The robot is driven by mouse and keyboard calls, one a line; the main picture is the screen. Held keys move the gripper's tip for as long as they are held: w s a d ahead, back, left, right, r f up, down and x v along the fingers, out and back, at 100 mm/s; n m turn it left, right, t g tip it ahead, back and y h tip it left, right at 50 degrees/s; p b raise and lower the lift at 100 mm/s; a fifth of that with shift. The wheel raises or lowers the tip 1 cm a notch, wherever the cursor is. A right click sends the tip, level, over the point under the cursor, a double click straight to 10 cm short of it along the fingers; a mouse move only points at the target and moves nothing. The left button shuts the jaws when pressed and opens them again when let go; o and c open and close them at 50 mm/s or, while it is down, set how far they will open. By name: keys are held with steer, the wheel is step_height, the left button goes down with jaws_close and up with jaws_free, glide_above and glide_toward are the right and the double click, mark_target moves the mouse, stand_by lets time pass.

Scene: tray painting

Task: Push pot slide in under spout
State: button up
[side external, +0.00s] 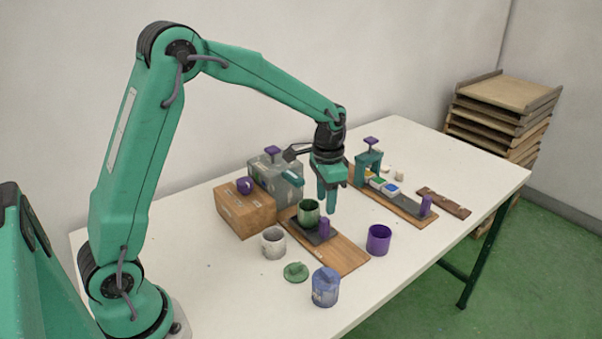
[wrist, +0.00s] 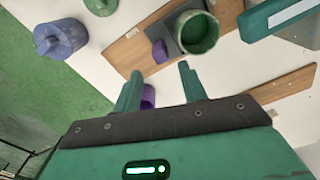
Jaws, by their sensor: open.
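A green pot (side external: 309,213) stands upright on the dark slide (side external: 322,238), which lies on a wooden board (side external: 348,258). The slide has a purple handle (side external: 324,227) at its near end. The pot (wrist: 197,33) and handle (wrist: 159,52) also show in the wrist view. The teal spout (side external: 291,181) juts from a grey machine (side external: 285,190); the pot appears below and right of its tip. My gripper (side external: 327,207) is open and empty, fingers pointing down, above the handle end. In the wrist view my fingertips (wrist: 159,74) lie just short of the handle, with no contact visible.
A purple cup (side external: 379,240) stands right of the board. A white mug (side external: 274,243), green lid (side external: 295,272) and blue lidded jar (side external: 325,288) stand in front. A second board with a teal press (side external: 368,168) lies behind.

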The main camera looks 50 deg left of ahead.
mark_target(325, 219)
steer(key=m, duration=0.7)
steer(key=shift+f, duration=0.35)
steer(key=m, duration=0.4)
steer(key=shift+f, duration=0.15)
steer(key=shift+f+m, duration=0.15)
steer(key=shift+m, duration=1.45)
steer(key=shift+f, duration=0.15)
steer(key=shift+f, duration=3.75)
jaws_close()
